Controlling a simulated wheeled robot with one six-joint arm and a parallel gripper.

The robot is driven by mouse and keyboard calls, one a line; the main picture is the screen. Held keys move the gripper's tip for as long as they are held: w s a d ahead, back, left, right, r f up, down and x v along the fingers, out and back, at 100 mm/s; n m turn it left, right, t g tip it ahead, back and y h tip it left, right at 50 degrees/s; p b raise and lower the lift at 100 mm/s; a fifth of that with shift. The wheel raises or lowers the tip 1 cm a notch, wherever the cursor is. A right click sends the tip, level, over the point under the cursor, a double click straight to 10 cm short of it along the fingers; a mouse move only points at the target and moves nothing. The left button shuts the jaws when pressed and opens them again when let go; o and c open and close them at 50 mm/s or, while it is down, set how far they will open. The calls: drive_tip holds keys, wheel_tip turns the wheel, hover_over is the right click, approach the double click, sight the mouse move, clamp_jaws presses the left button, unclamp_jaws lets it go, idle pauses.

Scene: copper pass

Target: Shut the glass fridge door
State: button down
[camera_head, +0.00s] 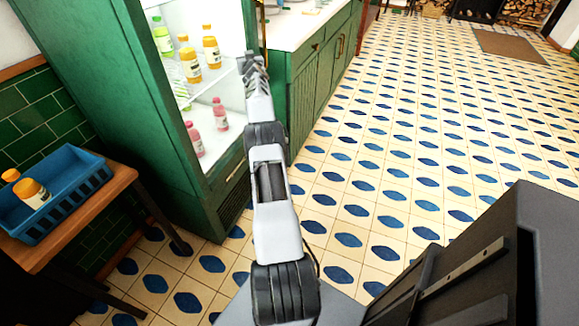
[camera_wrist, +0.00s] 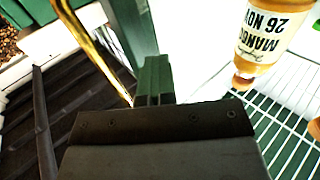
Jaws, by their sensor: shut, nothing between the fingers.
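The green fridge (camera_head: 150,110) stands at the left in the head view, its lit white interior facing my arm. The glass door cannot be made out clearly in the head view. In the wrist view a long brass handle (camera_wrist: 92,45) and a grey-green upright strip (camera_wrist: 130,35), apparently door parts, lie left of my gripper (camera_wrist: 154,65). My gripper, also in the head view (camera_head: 251,62), is shut and empty at the right side of the fridge opening. Whether it touches the door cannot be told.
Yellow bottles (camera_head: 190,62) and pink bottles (camera_head: 220,114) stand inside the fridge. A mango bottle (camera_wrist: 268,35) and wire shelf (camera_wrist: 285,110) are close right of my gripper. A blue crate (camera_head: 75,190) sits on a side table. The tiled floor (camera_head: 430,130) at right is clear.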

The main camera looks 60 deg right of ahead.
drive_tip(key=shift+w+a+r, duration=0.35)
drive_tip(key=shift+w+r, duration=0.05)
drive_tip(key=shift+r, duration=0.15)
drive_tip(key=shift+s, duration=0.1)
drive_tip(key=s+d+f+b, duration=0.1)
drive_tip(key=s+d+b, duration=0.1)
drive_tip(key=s, duration=1.2)
drive_tip(key=shift+s+d, duration=0.15)
drive_tip(key=shift+d, duration=0.45)
